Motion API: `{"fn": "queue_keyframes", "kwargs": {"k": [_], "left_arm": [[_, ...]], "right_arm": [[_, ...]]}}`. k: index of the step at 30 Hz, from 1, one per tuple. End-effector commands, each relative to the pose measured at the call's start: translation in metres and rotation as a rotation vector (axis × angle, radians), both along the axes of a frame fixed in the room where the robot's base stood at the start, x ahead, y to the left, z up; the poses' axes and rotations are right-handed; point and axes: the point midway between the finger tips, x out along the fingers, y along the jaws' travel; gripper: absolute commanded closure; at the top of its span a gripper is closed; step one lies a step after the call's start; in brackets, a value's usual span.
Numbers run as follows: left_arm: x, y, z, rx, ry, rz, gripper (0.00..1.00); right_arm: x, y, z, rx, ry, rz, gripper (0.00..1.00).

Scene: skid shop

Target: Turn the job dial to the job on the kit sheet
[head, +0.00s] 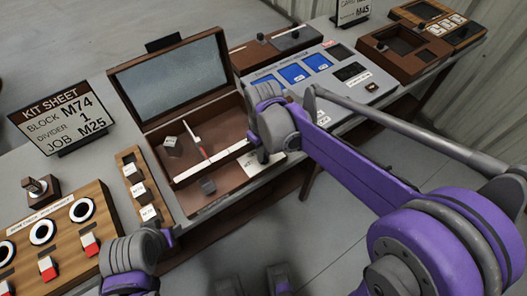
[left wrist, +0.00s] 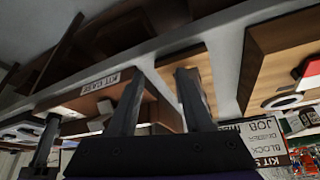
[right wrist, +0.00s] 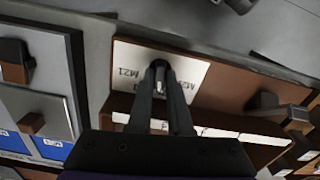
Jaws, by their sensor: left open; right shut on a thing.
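The kit sheet (head: 58,118) at the left reads BLOCK M74, DIVIDER 1, JOB M25. The job dial's white plate (right wrist: 130,62) shows in the right wrist view, with the printed marks M21 and another partly covered one. My right gripper (right wrist: 160,70) is shut on the small dark knob at the middle of this plate. The fingers hide most of the knob, so its setting cannot be read. In the head view the right gripper (head: 266,154) largely covers the dial. My left gripper (left wrist: 159,76) is open and empty, low at the left in the head view (head: 170,238).
The open wooden case (head: 187,184) holds a small block and a thin divider. Left of it are a rack of labelled blocks (head: 128,160) and a board with round white rings (head: 82,210). A grey panel with blue screens (head: 318,62) lies beyond the right gripper.

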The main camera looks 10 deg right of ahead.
Motion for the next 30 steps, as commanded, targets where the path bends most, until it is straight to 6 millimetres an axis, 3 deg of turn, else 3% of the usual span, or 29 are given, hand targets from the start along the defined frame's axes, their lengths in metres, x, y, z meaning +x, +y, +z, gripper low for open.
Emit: {"fn": "queue_keyframes", "kwargs": {"k": [12,30], "left_arm": [[-0.0001,0.0,-0.0006,0.0,0.0,0.0,0.5],[-0.0001,0.0,-0.0006,0.0,0.0,0.0,0.5]], "right_arm": [[0.0,-0.0001,0.0002,0.0,0.0,0.211,1.0],[0.0001,-0.0002,0.0002,0.0,0.0,0.248,1.0]]}}
